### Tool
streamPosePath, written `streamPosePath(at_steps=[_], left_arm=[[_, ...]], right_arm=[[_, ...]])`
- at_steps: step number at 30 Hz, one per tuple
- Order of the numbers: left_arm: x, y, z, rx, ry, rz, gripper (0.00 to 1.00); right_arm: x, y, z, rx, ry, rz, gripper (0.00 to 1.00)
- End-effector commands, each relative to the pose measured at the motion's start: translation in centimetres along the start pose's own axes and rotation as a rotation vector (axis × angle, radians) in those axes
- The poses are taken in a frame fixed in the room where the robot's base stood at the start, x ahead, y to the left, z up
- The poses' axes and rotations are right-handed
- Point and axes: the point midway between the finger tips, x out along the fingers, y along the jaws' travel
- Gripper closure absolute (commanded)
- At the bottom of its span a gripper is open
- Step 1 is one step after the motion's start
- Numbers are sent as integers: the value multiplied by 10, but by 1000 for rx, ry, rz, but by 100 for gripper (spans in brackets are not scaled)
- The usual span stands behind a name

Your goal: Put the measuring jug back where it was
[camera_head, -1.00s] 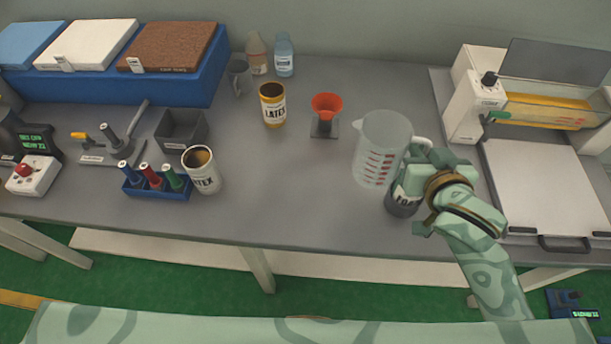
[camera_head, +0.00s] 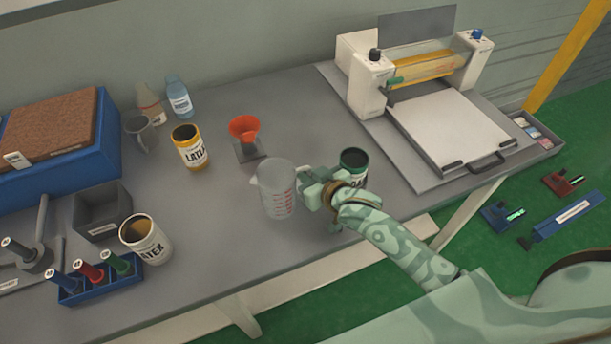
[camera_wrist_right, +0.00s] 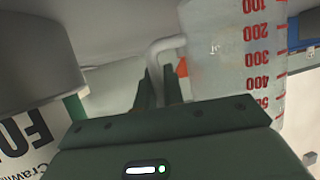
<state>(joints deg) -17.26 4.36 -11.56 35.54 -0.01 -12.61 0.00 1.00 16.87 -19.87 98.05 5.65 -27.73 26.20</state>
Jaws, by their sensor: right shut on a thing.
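The measuring jug (camera_head: 272,190) is clear plastic with red markings and stands upright at the front middle of the grey bench. I cannot tell whether its base touches the bench. My right gripper (camera_head: 314,188) is at the jug's right side, shut on its handle. In the right wrist view the handle (camera_wrist_right: 163,46) runs down between the dark fingers (camera_wrist_right: 162,88), and the jug's red scale (camera_wrist_right: 254,50) shows to the right. My left gripper is out of view.
A dark-green-rimmed can (camera_head: 354,160) stands close right of my gripper. Behind the jug is an orange funnel on a stand (camera_head: 245,130). A yellow latex can (camera_head: 190,148) and white latex can (camera_head: 146,240) stand left. Bare bench (camera_head: 215,215) lies between jug and white can.

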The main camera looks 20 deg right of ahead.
Motion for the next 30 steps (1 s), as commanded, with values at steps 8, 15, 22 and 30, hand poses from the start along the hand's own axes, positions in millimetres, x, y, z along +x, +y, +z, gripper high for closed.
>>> streamPosePath(at_steps=[8, 15, 22, 30], left_arm=[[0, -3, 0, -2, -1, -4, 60], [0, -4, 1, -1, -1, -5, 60], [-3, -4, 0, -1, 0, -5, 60], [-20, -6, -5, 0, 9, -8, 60]], right_arm=[[0, 0, 0, 0, 1, 0, 100], [0, 0, 0, 0, 1, 0, 68], [-4, 0, -3, 0, 2, 0, 68], [-60, 0, -4, 0, 0, 0, 68]])
